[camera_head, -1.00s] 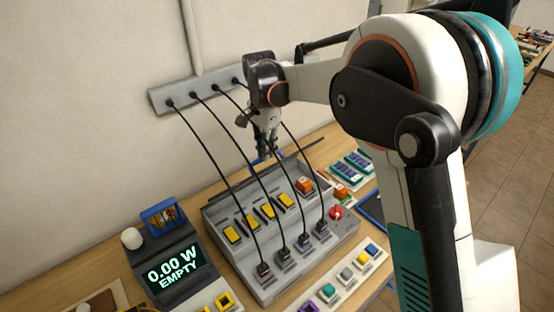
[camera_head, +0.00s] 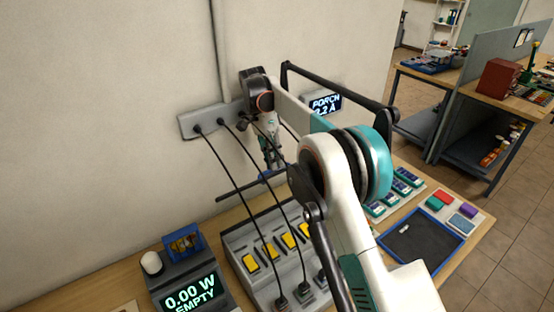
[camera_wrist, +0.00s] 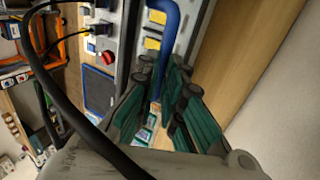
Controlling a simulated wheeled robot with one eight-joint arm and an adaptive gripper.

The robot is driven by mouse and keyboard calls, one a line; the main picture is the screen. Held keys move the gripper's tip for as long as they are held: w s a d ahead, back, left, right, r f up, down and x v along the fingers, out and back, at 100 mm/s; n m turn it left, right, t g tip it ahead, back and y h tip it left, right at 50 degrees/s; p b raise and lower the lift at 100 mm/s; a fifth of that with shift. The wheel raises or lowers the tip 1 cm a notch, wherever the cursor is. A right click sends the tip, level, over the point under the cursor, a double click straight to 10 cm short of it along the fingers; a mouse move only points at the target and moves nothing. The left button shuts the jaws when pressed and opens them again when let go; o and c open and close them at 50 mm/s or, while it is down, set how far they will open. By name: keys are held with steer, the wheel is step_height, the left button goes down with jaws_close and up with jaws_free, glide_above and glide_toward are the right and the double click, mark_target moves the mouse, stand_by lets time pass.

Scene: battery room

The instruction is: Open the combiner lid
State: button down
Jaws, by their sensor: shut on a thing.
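The combiner (camera_head: 240,236) is a grey box on the bench with a row of yellow switches and black cables plugged into it. My arm hides its right part in the head view. A thin dark edge (camera_head: 236,193) shows behind it, perhaps its lid seen edge-on; how far it is open I cannot tell. My gripper (camera_head: 270,162) is above the back of the combiner, pointing down. It is shut on a blue handle (camera_wrist: 166,28), which runs between the green fingers in the wrist view. The combiner's face (camera_wrist: 185,35) shows beyond the handle there.
The cables (camera_head: 235,180) hang from a grey wall strip (camera_head: 188,125) close to my gripper. A meter reading 0.00 W (camera_head: 190,292) stands to the left. A blue-edged dark tray (camera_head: 422,242) and small coloured blocks lie to the right.

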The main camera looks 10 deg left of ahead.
steer(key=shift+w+a+f, duration=0.1)
steer(key=shift+a+f, duration=0.2)
steer(key=shift+f, duration=0.2)
steer(key=shift+w+a+f, duration=0.1)
steer(key=shift+a+f, duration=0.2)
steer(key=shift+f, duration=0.2)
steer(key=c, duration=1.9)
jaws_free()
steer(key=shift+o, duration=1.2)
steer(key=shift+w+a+f, duration=0.4)
steer(key=shift+a+f, duration=0.05)
steer(key=shift+a, duration=0.05)
steer(key=shift+d+r, duration=0.25)
steer(key=shift+r, duration=0.1)
step_height(320, 180, up, 10)
